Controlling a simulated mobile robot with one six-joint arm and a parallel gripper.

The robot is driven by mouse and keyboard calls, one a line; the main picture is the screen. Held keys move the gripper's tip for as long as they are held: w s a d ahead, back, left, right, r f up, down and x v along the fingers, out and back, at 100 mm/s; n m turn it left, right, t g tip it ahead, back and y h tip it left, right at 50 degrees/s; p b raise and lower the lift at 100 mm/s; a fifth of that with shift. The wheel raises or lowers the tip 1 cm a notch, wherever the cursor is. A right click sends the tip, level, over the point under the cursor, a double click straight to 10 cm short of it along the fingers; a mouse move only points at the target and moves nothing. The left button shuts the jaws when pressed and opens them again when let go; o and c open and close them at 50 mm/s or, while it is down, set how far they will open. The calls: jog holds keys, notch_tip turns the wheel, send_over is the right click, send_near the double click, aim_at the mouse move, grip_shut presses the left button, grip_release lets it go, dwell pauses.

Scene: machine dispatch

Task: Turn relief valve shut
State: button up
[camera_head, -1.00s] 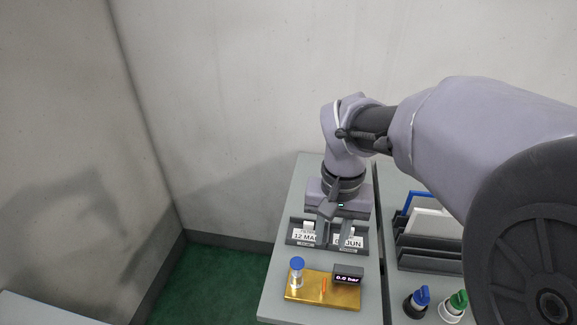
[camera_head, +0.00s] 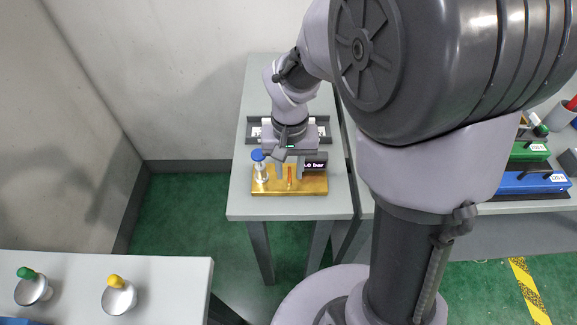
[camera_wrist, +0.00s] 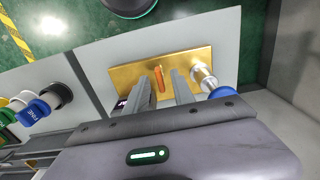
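A brass plate (camera_head: 310,189) lies near the front edge of the narrow grey table. It carries an upright orange lever (camera_head: 290,176), a blue-capped fitting (camera_head: 258,158) at its left and a small dark pressure display (camera_head: 316,164) at its right, partly hidden. No label shows which part is the relief valve. My gripper (camera_head: 289,171) is open above the plate, fingers pointing down. In the wrist view the orange lever (camera_wrist: 159,80) shows between my fingertips (camera_wrist: 161,78); I cannot tell whether they touch it. The blue-capped fitting (camera_wrist: 207,80) is just outside one finger.
A dark label holder (camera_head: 334,131) stands behind my gripper. A second grey table (camera_head: 130,266) at the lower left holds green and yellow knobbed items. Green (camera_head: 529,151) and blue (camera_head: 530,182) blocks lie at the right. The plate's front side is clear.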

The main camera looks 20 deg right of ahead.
grip_shut()
jog(key=shift+m, duration=0.3)
jog(key=m+b, duration=0.1)
jog(key=m, duration=0.5)
jog(key=shift+m, duration=0.3)
jog(key=m+b, duration=0.1)
jog(key=m, duration=0.4)
jog(key=shift+b, duration=0.35)
jog(key=m+b, duration=0.1)
jog(key=m, duration=0.4)
jog(key=shift+m, duration=0.3)
jog(key=shift+b, duration=0.3)
grip_release()
